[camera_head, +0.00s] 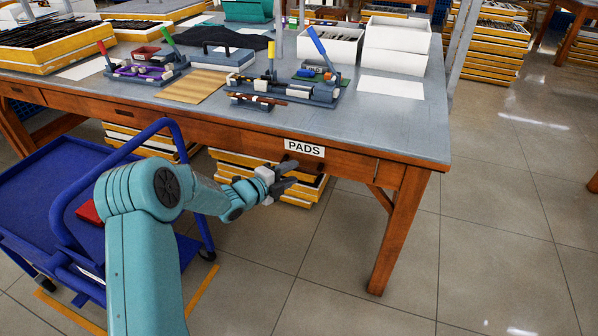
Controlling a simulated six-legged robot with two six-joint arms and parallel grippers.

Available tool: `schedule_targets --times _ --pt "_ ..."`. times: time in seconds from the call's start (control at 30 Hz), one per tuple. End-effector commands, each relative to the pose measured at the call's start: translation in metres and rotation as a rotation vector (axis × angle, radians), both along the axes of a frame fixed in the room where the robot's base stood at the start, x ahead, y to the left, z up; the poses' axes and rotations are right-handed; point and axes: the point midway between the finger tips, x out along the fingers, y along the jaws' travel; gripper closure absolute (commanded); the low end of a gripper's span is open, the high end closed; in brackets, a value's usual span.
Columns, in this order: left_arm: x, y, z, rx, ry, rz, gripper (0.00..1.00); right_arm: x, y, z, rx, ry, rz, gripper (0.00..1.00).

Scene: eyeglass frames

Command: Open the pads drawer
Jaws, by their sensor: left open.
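The pads drawer (338,164) is in the front apron of the wooden table, under a white label (304,148) reading PADS. Its front looks flush with the apron, so it appears closed. My left gripper (290,174) is open, just in front of the drawer front and below the label. Its dark fingers point right, towards the table. The drawer's handle is not clear behind the fingers, and I cannot tell whether they touch it. My right gripper is not in view.
The grey tabletop (400,130) holds jigs with coloured handles, white boxes (395,48) and trays. A blue cart (45,185) stands at the left, close to my left arm. Yellow-edged trays (230,165) are stacked under the table. The floor at the right is clear.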

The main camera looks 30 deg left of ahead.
Motion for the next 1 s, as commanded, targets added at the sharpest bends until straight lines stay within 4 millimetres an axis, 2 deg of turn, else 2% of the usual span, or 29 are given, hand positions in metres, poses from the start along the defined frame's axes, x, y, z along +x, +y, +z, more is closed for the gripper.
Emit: schedule_targets --times 0.1,0.23,0.6,0.73,1.0 --pt "0.021 -0.004 -0.005 0.0 -0.002 -0.002 0.58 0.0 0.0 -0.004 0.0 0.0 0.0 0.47" --pt "0.035 -0.006 -0.007 0.001 -0.001 -0.001 0.58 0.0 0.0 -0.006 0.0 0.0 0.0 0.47" --pt "0.041 -0.007 -0.007 0.0 0.0 0.0 0.58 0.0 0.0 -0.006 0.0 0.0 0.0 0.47" --pt "0.041 -0.006 -0.007 0.0 0.0 0.0 1.0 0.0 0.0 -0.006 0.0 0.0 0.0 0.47" --pt "0.04 -0.006 -0.007 0.0 0.0 0.0 1.0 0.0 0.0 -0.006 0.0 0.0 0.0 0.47"
